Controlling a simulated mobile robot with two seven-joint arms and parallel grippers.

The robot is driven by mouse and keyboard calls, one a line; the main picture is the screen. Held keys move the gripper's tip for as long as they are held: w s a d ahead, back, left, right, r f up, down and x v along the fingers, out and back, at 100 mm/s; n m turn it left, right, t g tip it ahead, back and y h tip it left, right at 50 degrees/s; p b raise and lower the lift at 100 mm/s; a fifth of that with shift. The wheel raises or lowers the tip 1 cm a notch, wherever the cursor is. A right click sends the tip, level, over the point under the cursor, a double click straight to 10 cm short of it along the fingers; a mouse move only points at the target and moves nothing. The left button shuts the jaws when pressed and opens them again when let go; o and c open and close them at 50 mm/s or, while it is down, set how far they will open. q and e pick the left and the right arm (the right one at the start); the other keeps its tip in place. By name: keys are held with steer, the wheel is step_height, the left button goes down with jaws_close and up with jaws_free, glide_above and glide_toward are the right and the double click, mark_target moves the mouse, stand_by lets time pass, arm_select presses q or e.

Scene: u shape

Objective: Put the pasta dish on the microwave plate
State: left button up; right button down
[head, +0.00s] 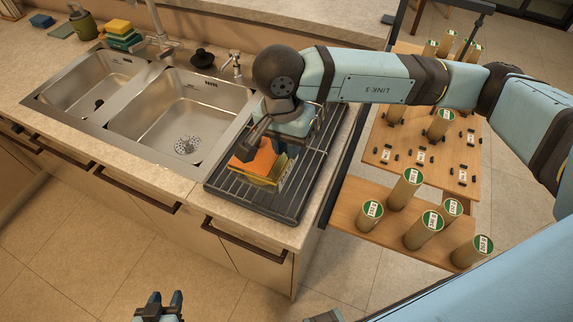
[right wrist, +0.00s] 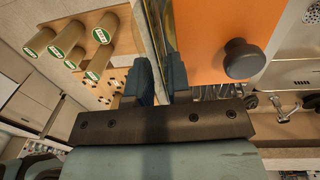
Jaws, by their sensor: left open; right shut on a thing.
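An orange-topped container (head: 258,158) with pale yellowish sides sits on the dark wire rack right of the sink. I cannot tell for certain whether it is the pasta dish. My right gripper (head: 289,146) is over it, partly hidden by its own wrist. In the right wrist view the fingers (right wrist: 162,82) are shut on a thin upright edge beside the orange surface (right wrist: 205,40). A dark round knob (right wrist: 243,58) shows against the orange. My left gripper (head: 166,298) is open and empty at the bottom of the head view. No microwave plate is in view.
The rack (head: 290,210) lies at the counter's right end. A double sink (head: 175,115) is on its left, with a tap and a dark knob-like item (head: 202,58) behind. Several green-topped cylinders (head: 405,188) stand on wooden shelves to the right. The floor in front is clear.

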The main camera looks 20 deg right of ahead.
mark_target(287, 170)
step_height(287, 170, down, 8)
steer(key=shift+f+p, duration=0.2)
steer(key=shift+p, duration=0.35)
steer(key=c, duration=1.1)
jaws_free()
steer(key=shift+o, duration=0.2)
steer(key=shift+r, duration=0.1)
